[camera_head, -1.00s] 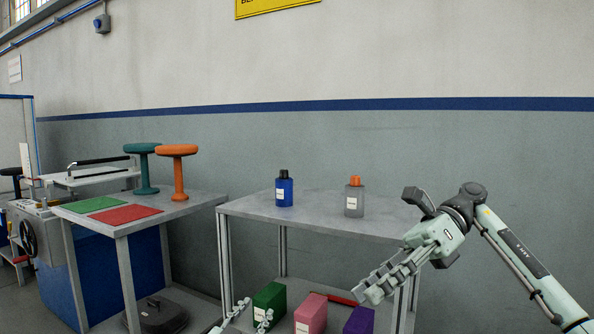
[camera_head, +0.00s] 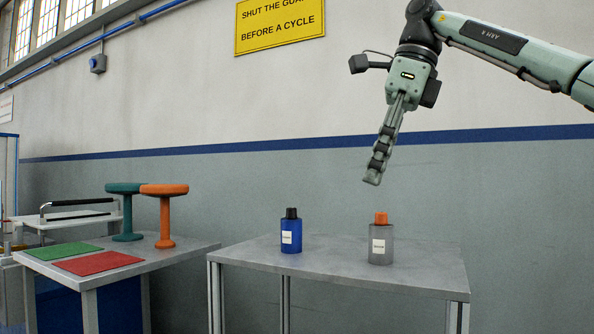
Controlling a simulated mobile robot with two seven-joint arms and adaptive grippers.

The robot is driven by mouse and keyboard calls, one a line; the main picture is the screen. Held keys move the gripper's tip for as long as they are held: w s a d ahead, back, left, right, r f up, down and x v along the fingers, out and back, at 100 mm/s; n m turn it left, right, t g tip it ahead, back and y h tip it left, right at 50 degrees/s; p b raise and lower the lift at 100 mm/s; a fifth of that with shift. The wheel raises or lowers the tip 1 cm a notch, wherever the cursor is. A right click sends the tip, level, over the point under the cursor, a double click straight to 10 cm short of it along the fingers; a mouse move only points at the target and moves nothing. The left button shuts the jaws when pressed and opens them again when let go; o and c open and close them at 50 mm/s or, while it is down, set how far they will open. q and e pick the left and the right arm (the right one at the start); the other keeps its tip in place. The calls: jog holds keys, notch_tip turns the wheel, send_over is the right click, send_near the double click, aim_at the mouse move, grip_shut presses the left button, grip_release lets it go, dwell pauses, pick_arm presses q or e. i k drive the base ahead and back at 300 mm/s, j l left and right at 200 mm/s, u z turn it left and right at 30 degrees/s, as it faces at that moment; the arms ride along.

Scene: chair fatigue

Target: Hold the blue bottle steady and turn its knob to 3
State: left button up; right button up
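The blue bottle (camera_head: 291,238) stands upright on the grey table, towards its back left. It has a black top and a white label whose print is too small to read. No number shows on the knob. My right gripper (camera_head: 372,180) points down, above and apart from the grey bottle (camera_head: 381,253) with the orange top, to the right of the blue bottle. Its fingers line up in this view, so their opening is hidden. It touches neither bottle. My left gripper is out of view.
The grey table (camera_head: 330,278) is clear around both bottles. At left, another table (camera_head: 170,257) holds a teal stool-shaped thing (camera_head: 126,190), an orange one (camera_head: 164,191), a green mat (camera_head: 64,252) and a red mat (camera_head: 97,263). A wall stands behind.

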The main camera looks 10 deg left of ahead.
aim_at(291, 213)
jog(key=i+j, duration=0.7)
jog(key=i, duration=0.2)
